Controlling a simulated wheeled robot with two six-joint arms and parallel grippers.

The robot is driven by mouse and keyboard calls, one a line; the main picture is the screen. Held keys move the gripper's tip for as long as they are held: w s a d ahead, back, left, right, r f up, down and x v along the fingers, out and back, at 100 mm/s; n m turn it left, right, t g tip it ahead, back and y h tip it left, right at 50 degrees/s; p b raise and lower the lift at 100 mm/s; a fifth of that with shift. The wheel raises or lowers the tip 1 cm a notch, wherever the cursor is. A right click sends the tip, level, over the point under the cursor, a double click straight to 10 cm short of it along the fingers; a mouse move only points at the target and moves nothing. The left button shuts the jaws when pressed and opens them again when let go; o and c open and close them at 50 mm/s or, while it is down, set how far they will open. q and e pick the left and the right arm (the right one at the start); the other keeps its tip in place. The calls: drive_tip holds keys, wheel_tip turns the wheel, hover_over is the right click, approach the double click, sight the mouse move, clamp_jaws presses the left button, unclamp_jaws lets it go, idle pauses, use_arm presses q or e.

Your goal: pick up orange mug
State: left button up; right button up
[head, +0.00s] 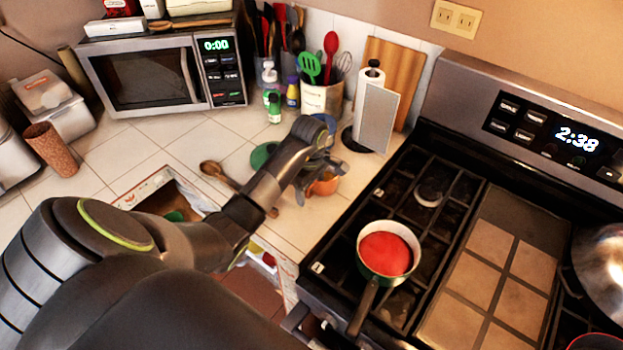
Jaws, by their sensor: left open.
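An orange mug (325,186) stands on the white tiled counter, left of the stove's back corner. My left gripper (318,172) is at the mug, reaching over it from the left and hiding much of it. The gripper is open; I cannot tell whether its fingers touch the mug. My right gripper is not in view.
A stove (440,190) with a pot of red contents (386,252) fills the right. A wooden spoon (215,171) lies left. A microwave (150,75) stands at the back left.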

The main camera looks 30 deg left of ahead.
use_arm(q)
drive_tip(key=shift+w+f, duration=0.1)
drive_tip(key=shift+f, duration=0.1)
drive_tip(key=shift+d+r, duration=0.15)
drive_tip(key=shift+d, duration=0.05)
drive_tip(key=shift+s+d+r, duration=0.15)
drive_tip(key=shift+s, duration=0.05)
drive_tip(key=c, duration=1.2)
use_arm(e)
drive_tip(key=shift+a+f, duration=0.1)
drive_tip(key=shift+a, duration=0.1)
